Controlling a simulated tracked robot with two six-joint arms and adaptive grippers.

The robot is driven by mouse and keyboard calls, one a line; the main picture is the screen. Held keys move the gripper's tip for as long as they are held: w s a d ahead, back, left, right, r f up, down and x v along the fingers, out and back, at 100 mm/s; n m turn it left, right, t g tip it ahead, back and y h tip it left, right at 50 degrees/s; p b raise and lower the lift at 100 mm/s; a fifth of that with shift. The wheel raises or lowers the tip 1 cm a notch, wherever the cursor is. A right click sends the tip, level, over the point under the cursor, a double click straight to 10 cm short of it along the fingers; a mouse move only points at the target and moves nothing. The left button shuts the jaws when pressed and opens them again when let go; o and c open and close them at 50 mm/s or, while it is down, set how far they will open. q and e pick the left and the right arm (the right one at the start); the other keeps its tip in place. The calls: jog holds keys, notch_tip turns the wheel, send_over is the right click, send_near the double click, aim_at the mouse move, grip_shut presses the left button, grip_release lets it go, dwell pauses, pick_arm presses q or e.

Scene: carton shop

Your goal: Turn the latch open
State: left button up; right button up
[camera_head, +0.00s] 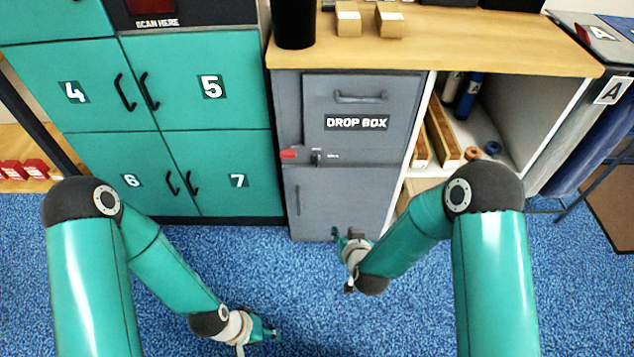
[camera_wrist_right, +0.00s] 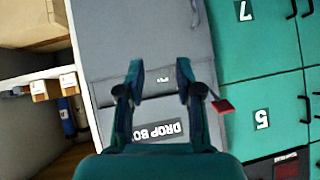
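The grey drop box cabinet (camera_head: 340,92) stands in the middle of the head view. Its small dark latch (camera_head: 316,157) sits between the upper flap and the lower door, beside a red tag (camera_head: 288,155). My right gripper (camera_head: 347,235) is in front of the lower door, lower than the latch and apart from it. In the right wrist view the gripper (camera_wrist_right: 161,75) has its fingers spread with nothing between them. That view is upside down; the red tag (camera_wrist_right: 222,106) shows right of the fingers, and I cannot make out the latch. My left gripper (camera_head: 268,332) hangs low over the carpet.
Teal lockers (camera_head: 215,85) with black handles stand left of the cabinet. A wooden counter (camera_head: 430,45) runs above, with a black cup (camera_head: 294,22) and small boxes. An open white shelf (camera_head: 490,125) is at right. Blue carpet (camera_head: 300,275) is clear in front.

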jog(key=w+a+f+t+b, duration=0.2)
jog(key=w+a+t+b, duration=0.15)
jog(key=w+b, duration=0.2)
pick_arm(q)
notch_tip(320, 180, down, 19)
jog(key=b, duration=1)
jog(key=shift+b, duration=0.3)
pick_arm(e)
jog(key=t+h, duration=0.2)
jog(key=t, duration=0.2)
send_near(316, 159)
jog(key=w, duration=0.9)
jog(key=shift+w+f, duration=0.3)
jog(key=shift+f, duration=0.05)
pick_arm(q)
jog(key=shift+f, duration=0.1)
pick_arm(e)
jog(key=shift+c, duration=0.3)
jog(key=shift+r, duration=0.1)
grip_shut()
